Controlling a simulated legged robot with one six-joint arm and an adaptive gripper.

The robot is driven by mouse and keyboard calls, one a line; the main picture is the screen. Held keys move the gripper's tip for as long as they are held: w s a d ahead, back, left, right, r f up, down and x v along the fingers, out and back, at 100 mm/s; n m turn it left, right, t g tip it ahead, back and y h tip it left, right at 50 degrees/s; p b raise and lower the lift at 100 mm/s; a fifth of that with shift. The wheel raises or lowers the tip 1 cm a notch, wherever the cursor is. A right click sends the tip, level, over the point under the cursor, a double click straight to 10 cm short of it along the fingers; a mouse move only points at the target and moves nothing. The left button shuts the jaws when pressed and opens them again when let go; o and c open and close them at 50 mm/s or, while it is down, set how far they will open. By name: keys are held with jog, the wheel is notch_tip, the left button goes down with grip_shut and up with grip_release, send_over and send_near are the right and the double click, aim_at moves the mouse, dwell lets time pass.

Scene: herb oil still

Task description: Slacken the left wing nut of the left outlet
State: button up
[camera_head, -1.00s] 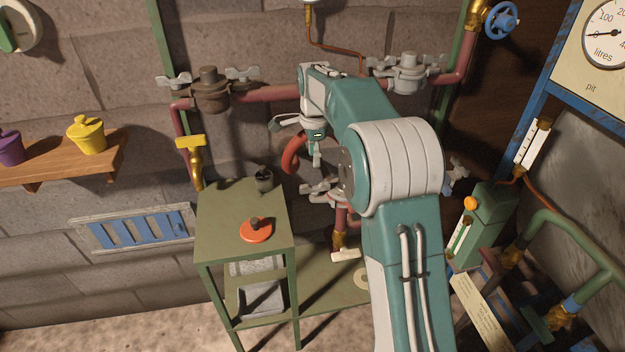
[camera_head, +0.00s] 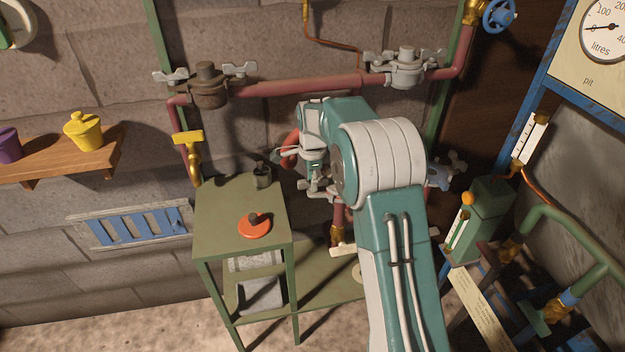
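A grey clamp with wing nuts sits low behind my arm, on a red pipe above a pale-handled tap (camera_head: 344,247). Its left wing nut (camera_head: 308,188) shows just below my gripper (camera_head: 314,174); the rest is largely hidden by my arm. My gripper points down at this nut and overlaps it in the picture. Whether they touch, and how the fingers are set, I cannot tell. Another clamp, brownish (camera_head: 208,88), stands at the upper left above a yellow-handled tap (camera_head: 190,140), with a grey wing nut (camera_head: 171,77) on its left. The pictures do not label which is the left outlet.
A green stand (camera_head: 225,215) bears an orange-red lid (camera_head: 254,225) and a dark small pot (camera_head: 262,176). A red pipe (camera_head: 300,85) runs across the wall to another grey clamp (camera_head: 406,68). A curved red pipe (camera_head: 289,148) is close behind my gripper.

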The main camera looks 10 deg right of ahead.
grip_shut()
jog(key=shift+n, duration=0.3)
jog(key=n, duration=0.3)
jog(key=shift+n, duration=0.4)
jog(key=n, duration=0.4)
jog(key=shift+n, duration=0.3)
jog(key=n, duration=0.9)
jog(key=shift+w+r, duration=0.1)
jog(key=shift+n, duration=0.3)
